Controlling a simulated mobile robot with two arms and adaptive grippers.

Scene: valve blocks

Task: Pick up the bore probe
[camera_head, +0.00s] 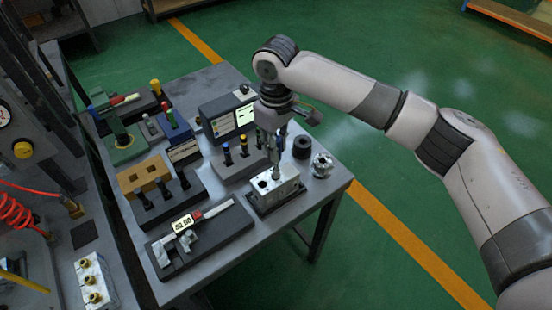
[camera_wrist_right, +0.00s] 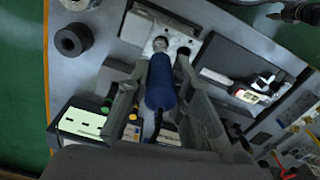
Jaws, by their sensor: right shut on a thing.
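The bore probe (camera_wrist_right: 160,85) shows in the right wrist view as a blue cylindrical grip with a metal collar at its far end. My right gripper (camera_wrist_right: 155,88) is shut on it, one finger on each side of the blue grip. In the head view the right gripper (camera_head: 273,148) is above the metal valve block (camera_head: 275,188), fingers pointing down. The valve block also shows in the right wrist view (camera_wrist_right: 183,42), beyond the probe's collar. Whether the probe's tip is inside a bore or only above the block is hidden. The left gripper is not in view.
A black ring (camera_head: 302,147) and a shiny metal part (camera_head: 322,165) stand right of the block. A stand with upright plugs (camera_head: 238,158) and a display box (camera_head: 228,117) are left and behind. A caliper on a dark tray (camera_head: 200,235) lies at front left.

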